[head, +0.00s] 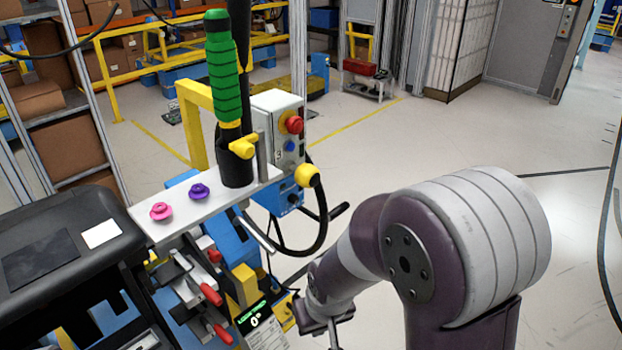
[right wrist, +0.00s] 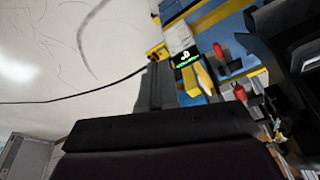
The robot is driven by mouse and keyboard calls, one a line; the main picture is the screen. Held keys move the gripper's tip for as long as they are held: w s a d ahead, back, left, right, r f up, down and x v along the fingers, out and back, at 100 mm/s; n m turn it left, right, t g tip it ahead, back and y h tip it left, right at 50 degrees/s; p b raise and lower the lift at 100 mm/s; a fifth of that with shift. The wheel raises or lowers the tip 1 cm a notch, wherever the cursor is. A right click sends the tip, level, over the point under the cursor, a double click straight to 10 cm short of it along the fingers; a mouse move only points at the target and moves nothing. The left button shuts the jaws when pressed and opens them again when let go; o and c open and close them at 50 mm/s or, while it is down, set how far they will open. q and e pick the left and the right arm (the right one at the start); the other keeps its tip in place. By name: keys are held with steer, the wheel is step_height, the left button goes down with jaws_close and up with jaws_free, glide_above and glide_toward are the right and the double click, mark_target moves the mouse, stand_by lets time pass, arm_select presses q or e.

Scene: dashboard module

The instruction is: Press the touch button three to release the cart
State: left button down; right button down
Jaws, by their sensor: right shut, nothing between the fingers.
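A grey control box (head: 274,112) stands behind the white shelf plate, with a red knob on a yellow collar (head: 294,124) and a blue button (head: 290,146) on its face. A small mark like a "3" shows beside the blue button. I cannot tell for sure which control is touch button three. My right gripper (head: 331,328) is low, in front of and below the box, beside the small lit display (head: 254,316), touching no button that I can see. It is shut and empty. In the right wrist view the display (right wrist: 186,58) shows beyond the dark finger (right wrist: 151,90). My left gripper is out of view.
The cart's white plate (head: 226,205) carries a pink knob (head: 161,211), a purple knob (head: 199,191) and a green-handled post (head: 224,75). Red-tipped clamps (head: 211,294) and a black cable loop (head: 322,230) are close to my right arm.

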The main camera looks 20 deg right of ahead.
mark_target(307, 176)
steer(key=w+d+r+m+t+h+p, duration=0.1)
steer(key=w+d+r+m+t+p, duration=0.2)
steer(key=w, duration=0.5)
steer(key=w+d+m+t+h, duration=0.15)
steer(key=w+d+t, duration=0.25)
steer(key=w, duration=0.4)
steer(key=w+d+r+m+t+h+p, duration=0.1)
steer(key=d+r+m+t+h+p, duration=0.2)
steer(key=d+r+m+t+h, duration=0.2)
steer(key=d+r+m+t, duration=0.1)
steer(key=d+t, duration=0.2)
steer(key=d, duration=0.2)
steer(key=shift+w+d+r+m, duration=0.2)
steer(key=shift+w+d+m, duration=0.1)
steer(key=shift+w+m, duration=0.05)
steer(key=shift+w, duration=0.15)
steer(key=w+a+b, duration=0.2)
steer(key=w+a, duration=0.1)
steer(key=w, duration=0.5)
steer(key=shift+a, duration=0.25)
